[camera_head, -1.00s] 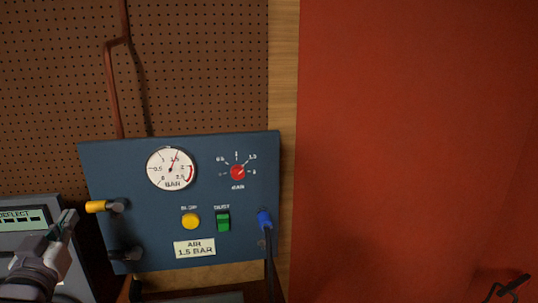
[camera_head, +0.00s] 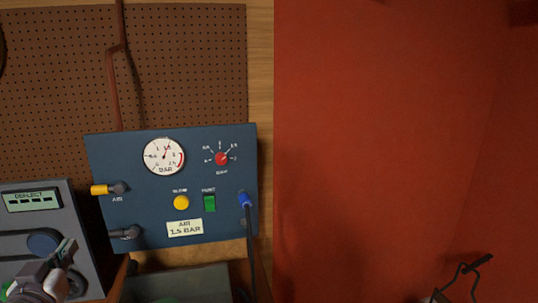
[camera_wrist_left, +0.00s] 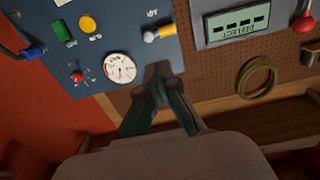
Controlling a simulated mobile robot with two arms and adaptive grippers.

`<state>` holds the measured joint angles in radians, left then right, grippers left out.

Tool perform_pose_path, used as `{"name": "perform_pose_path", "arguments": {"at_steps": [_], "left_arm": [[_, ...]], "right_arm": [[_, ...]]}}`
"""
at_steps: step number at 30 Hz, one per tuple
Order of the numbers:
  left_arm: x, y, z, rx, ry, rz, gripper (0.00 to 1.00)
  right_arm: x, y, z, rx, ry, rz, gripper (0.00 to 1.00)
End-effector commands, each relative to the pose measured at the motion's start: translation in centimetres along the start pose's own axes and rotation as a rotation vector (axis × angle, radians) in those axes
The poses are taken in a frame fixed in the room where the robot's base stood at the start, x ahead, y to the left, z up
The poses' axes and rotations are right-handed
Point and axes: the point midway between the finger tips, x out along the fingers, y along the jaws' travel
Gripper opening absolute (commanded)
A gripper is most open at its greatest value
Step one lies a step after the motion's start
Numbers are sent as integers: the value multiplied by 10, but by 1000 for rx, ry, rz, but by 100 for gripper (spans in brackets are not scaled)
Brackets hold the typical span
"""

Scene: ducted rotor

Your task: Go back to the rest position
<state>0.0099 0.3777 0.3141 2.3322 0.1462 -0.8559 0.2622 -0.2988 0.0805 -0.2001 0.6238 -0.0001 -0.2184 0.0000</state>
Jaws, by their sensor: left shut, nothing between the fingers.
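My left gripper (camera_head: 68,249) shows at the lower left of the head view, in front of the grey instrument with the DEFLECT display (camera_head: 31,200). Its fingers are shut with nothing between them. I cannot tell the exact gap to either. No object is held.
The panel carries a pressure gauge (camera_head: 163,156), a red knob (camera_head: 221,159), a yellow button (camera_head: 181,202), a green switch (camera_head: 210,203) and a blue plug (camera_head: 245,200) with a hanging cable.

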Motion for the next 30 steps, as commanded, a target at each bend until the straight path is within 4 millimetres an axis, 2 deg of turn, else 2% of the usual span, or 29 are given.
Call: {"name": "perform_pose_path", "arguments": {"at_steps": [8,13,18,21,25,30], "left_arm": [[-20,26,74,46,-213,31,0],[-53,50,140,93,-419,68,0],[-121,82,223,160,-715,138,0],[-161,95,255,192,-857,178,0],[-206,108,282,224,-1001,224,0],[-259,121,306,256,-1159,282,0]], "right_arm": [[0,-1,0,0,-1,-1,0],[0,-1,4,0,-9,-2,0],[0,-1,5,0,-10,-2,0],[0,-1,4,0,-9,-2,0],[0,-1,4,0,-9,-2,0],[0,-1,4,1,-8,-1,0]]}}
